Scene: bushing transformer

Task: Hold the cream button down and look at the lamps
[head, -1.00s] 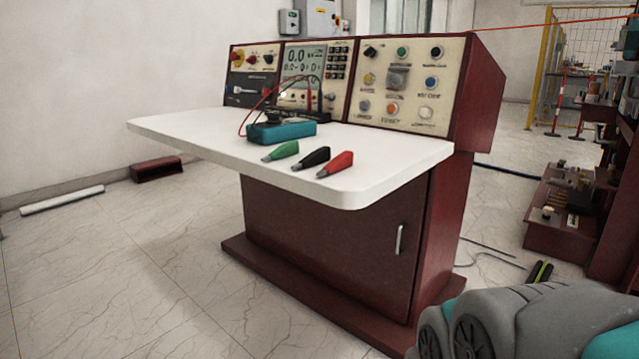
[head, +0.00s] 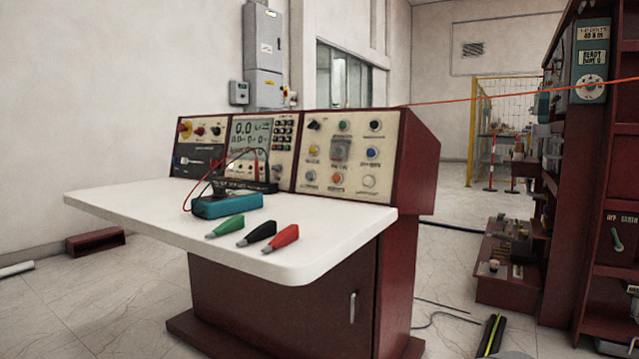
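The control desk (head: 415,185) is dark red with a white worktop. Its sloped cream panel at the right carries several round buttons in blue, green, yellow, orange and cream. The cream button (head: 369,181) sits at the panel's lower right corner, with nothing touching it. I cannot make out clearly which parts of the panel are lamps; small round coloured caps such as the orange one (head: 337,179) and the green one (head: 344,125) show there. A display (head: 251,133) on the middle panel reads about 0.0. My gripper is not in view.
A teal meter (head: 227,206) with red and black leads lies on the white worktop (head: 130,199). Green, black and red clips (head: 283,237) lie near its front edge. A dark red shelf rack (head: 565,190) stands at the right. An orange line (head: 480,98) crosses behind the desk.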

